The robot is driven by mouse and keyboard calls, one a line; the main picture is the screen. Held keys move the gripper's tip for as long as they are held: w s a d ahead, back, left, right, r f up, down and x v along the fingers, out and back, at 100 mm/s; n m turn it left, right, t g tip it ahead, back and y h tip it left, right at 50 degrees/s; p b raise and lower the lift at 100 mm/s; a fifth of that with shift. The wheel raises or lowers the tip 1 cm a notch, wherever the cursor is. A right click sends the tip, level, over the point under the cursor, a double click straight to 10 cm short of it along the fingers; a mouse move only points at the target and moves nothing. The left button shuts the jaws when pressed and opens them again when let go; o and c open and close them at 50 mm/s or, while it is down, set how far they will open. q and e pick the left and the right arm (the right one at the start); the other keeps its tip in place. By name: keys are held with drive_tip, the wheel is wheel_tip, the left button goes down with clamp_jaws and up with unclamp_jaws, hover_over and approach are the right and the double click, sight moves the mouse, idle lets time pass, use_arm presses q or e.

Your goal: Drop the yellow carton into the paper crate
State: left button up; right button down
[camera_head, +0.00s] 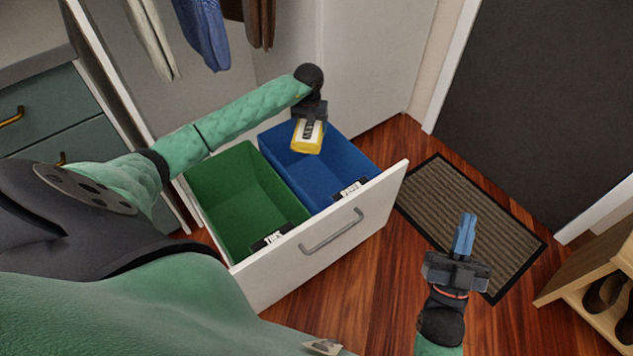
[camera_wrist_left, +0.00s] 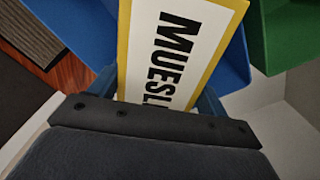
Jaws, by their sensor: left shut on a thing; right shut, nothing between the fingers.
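The yellow carton (camera_head: 306,142) has a white panel, and in the left wrist view the carton (camera_wrist_left: 180,50) shows the lettering "MUESL". My left gripper (camera_head: 309,118) is shut on it and holds it over the back part of the blue crate (camera_head: 345,157). The carton appears above the crate floor, apart from the walls. The blue crate has a small front label, too small to read surely, so I cannot confirm it is the paper crate. My right gripper (camera_head: 464,235) is shut and empty, over the floor mat.
A green crate (camera_head: 235,190) stands left of the blue one in the open white drawer (camera_head: 320,240) with a grey handle. Clothes hang behind. A striped mat (camera_head: 480,215) lies right of the drawer. A wooden shoe rack (camera_head: 590,270) stands at the right edge.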

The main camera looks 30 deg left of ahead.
use_arm(q)
drive_tip(key=shift+f, duration=0.5)
use_arm(e)
drive_tip(key=shift+t+y, duration=0.3)
drive_tip(key=shift+t, duration=0.5)
drive_tip(key=r, duration=0.1)
drive_tip(key=s+r, duration=0.1)
drive_tip(key=r, duration=0.2)
drive_tip(key=shift+s+d, duration=0.15)
drive_tip(key=shift+d, duration=0.2)
drive_tip(key=shift+f, duration=0.1)
use_arm(q)
drive_tip(key=o, duration=1)
drive_tip(key=shift+r, duration=3.95)
use_arm(e)
wheel_tip(320, 180, down, 7)
drive_tip(key=w+a+g+h, duration=0.1)
drive_tip(key=w+g, duration=0.1)
drive_tip(key=shift+w+g, duration=0.3)
drive_tip(key=shift+g, duration=0.1)
use_arm(q)
drive_tip(key=shift+f, duration=0.1)
